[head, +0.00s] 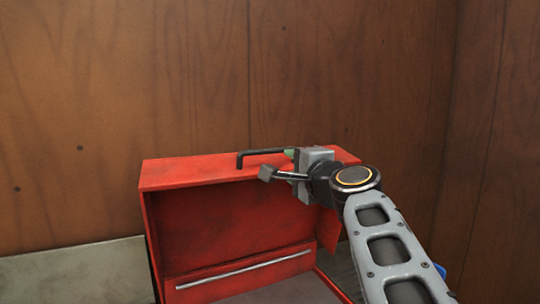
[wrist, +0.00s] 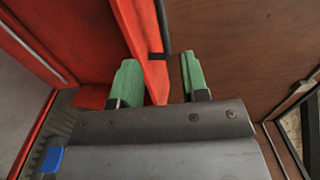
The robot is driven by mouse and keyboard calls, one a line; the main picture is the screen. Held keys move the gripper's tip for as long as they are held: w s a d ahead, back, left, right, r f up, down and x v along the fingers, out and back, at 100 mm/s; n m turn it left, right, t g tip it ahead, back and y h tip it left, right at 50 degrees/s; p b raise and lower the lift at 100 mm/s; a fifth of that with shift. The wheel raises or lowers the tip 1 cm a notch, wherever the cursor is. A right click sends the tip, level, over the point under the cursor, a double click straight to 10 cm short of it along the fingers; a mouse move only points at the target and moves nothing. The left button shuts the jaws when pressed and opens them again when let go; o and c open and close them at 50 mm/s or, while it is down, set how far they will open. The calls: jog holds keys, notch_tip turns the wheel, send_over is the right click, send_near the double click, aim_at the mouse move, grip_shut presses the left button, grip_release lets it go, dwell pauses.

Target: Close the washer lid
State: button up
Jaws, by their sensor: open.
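The washer is red, and its lid (head: 225,218) stands raised and open, with its inner face toward me. A black bar handle (head: 250,153) runs along the lid's top edge. My gripper (head: 280,163) is open at the right part of that top edge. In the wrist view the green fingertips of my gripper (wrist: 160,78) lie on either side of the lid's red edge strip (wrist: 147,65), with a gap at the right finger. The handle (wrist: 163,25) shows just beyond the fingertips there. My wrist hides part of the lid's right end.
A silver bar (head: 243,270) runs across the lower inside of the washer. A brown wooden wall (head: 110,100) stands behind, with a pale ledge (head: 70,275) at the lower left. The space above the lid is clear.

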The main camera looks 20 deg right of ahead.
aim_at(271, 152)
jog(key=w+p, duration=0.1)
jog(key=w, duration=0.3)
jog(key=w+p, duration=0.1)
jog(key=w, duration=0.3)
jog(key=w+p, duration=0.1)
jog(key=w, duration=0.4)
jog(key=shift+w+r, duration=0.1)
jog(key=shift+r, duration=0.25)
grip_shut()
